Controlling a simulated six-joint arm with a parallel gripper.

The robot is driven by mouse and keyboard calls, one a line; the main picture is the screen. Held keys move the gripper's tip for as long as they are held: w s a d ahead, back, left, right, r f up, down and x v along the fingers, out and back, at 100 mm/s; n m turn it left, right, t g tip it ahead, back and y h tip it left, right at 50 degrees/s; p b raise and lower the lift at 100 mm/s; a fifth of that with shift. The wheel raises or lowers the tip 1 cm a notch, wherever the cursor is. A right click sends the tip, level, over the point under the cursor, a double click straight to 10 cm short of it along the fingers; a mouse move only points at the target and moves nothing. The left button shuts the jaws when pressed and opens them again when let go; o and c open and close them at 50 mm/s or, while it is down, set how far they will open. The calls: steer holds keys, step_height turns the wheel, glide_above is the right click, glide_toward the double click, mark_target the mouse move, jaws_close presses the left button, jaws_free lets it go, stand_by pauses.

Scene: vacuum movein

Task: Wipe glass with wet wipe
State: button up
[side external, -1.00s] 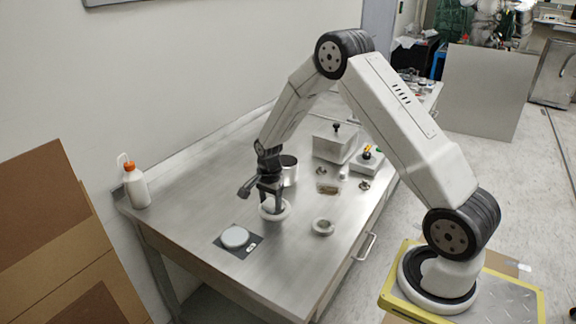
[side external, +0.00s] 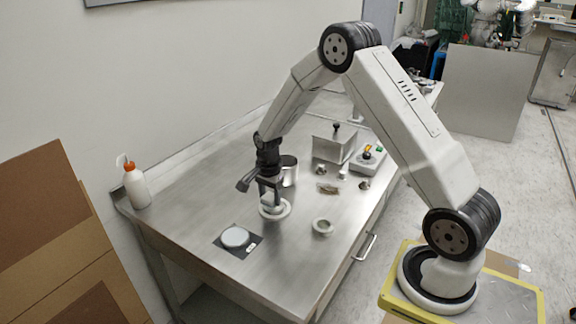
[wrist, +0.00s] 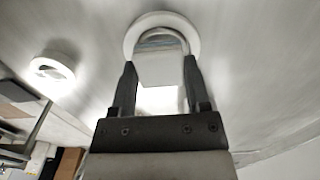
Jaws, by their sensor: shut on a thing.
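My gripper (wrist: 158,66) is shut on a white wipe (wrist: 162,72), seen between its two fingers in the wrist view. In the side view my gripper (side external: 270,197) is just above a white ring-shaped dish (side external: 286,212). The dish also shows beyond the fingertips in the wrist view (wrist: 133,36). I cannot tell whether the wipe is fully clear of it. A pale round glass (side external: 235,237) lies flat on a dark square pad (side external: 250,247) nearer the table's front left.
A small ring-shaped holder (side external: 323,227) stands right of the dish. A metal canister (side external: 290,172) is close behind my gripper. A metal box (side external: 333,147) and a switch box (side external: 367,160) stand farther back. A white bottle with orange cap (side external: 137,186) is at the left corner.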

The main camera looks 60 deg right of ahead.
steer(key=shift+r, duration=3)
steer(key=shift+a, duration=0.25)
steer(key=shift+f, duration=0.15)
